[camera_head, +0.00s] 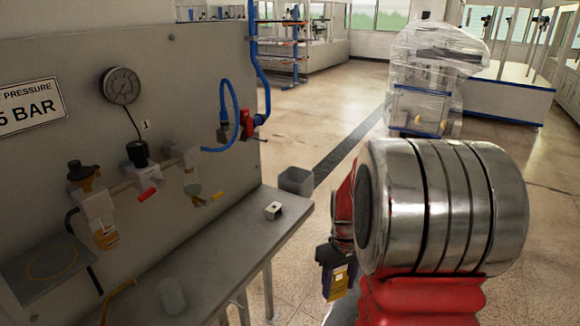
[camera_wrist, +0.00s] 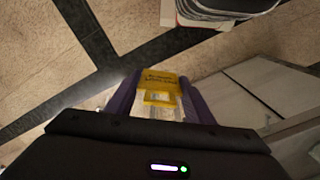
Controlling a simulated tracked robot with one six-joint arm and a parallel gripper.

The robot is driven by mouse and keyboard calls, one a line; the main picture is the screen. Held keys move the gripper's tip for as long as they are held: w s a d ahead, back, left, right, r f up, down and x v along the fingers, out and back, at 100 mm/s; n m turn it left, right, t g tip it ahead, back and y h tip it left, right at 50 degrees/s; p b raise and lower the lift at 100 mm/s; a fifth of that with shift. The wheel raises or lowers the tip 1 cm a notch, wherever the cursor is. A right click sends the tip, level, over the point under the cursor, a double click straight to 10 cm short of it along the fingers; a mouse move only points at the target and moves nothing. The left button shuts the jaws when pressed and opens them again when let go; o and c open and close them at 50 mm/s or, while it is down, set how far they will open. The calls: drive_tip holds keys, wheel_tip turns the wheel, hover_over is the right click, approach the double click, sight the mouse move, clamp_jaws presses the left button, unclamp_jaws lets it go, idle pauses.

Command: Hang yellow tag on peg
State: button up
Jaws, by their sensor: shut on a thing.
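The yellow tag (camera_head: 339,283) is held in my gripper (camera_head: 335,268), to the right of the bench and out over the floor. In the wrist view the tag (camera_wrist: 160,80) sits between the two purple fingers of my gripper (camera_wrist: 158,92), with dark print on its upper part and a pale part below. The fingers are shut on it. I cannot clearly make out the peg. Small round studs, such as one high on the grey panel (camera_head: 171,38), show, but I cannot tell whether any is the peg.
A small white block (camera_head: 273,211) lies on the bench (camera_head: 225,250). A grey bin (camera_head: 296,181) stands beyond. Open floor lies behind.

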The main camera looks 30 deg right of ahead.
drive_tip(key=w+a+r, duration=0.6)
drive_tip(key=w+a, duration=0.4)
drive_tip(key=a, duration=0.2)
drive_tip(key=w+a+r+n, duration=0.1)
drive_tip(key=w+a+r, duration=0.5)
drive_tip(key=w+a, duration=0.4)
drive_tip(key=a, duration=0.2)
drive_tip(key=shift+w+a, duration=0.15)
drive_tip(key=shift+a, duration=0.15)
